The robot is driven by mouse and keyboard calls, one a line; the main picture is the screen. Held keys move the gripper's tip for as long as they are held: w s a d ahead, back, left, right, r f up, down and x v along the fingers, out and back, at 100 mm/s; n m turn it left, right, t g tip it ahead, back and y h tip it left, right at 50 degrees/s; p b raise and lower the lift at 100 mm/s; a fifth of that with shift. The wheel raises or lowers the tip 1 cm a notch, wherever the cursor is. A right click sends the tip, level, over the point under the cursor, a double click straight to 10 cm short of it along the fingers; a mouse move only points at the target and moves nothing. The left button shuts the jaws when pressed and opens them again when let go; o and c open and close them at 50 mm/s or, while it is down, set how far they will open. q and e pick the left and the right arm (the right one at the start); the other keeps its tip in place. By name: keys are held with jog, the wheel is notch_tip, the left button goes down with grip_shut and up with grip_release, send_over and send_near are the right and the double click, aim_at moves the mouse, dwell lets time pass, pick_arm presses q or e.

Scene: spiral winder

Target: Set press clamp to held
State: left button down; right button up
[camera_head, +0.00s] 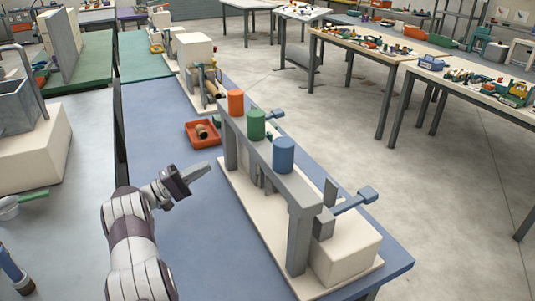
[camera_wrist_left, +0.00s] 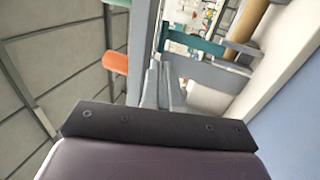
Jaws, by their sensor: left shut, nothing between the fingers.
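A grey frame (camera_head: 290,182) stands on a white base plate on the blue table, with an orange cylinder (camera_head: 236,102), a green cylinder (camera_head: 256,124) and a blue cylinder (camera_head: 283,154) along its top. A blue-ended lever (camera_head: 366,195) sticks out at its near right end, and another (camera_head: 277,114) beside the green cylinder. I cannot tell which part is the press clamp or its setting. My left gripper (camera_head: 208,165) is shut and empty, left of the frame and apart from it. Its fingers also show in the left wrist view (camera_wrist_left: 164,68).
A red tray (camera_head: 203,141) holding a brown roll sits on the blue table beyond my left gripper. A machine with a white block (camera_head: 194,50) stands farther back. The blue tabletop (camera_head: 160,150) left of the frame is mostly clear. A white block with a grey bin stands at left.

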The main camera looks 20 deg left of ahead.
pick_arm(q)
jog(key=f+p+x, duration=0.1)
jog(key=p+x, duration=0.1)
jog(key=x, duration=1.3)
jog(key=shift+w, duration=0.2)
jog(key=shift+x, duration=1)
jog(key=shift+a+r, duration=0.1)
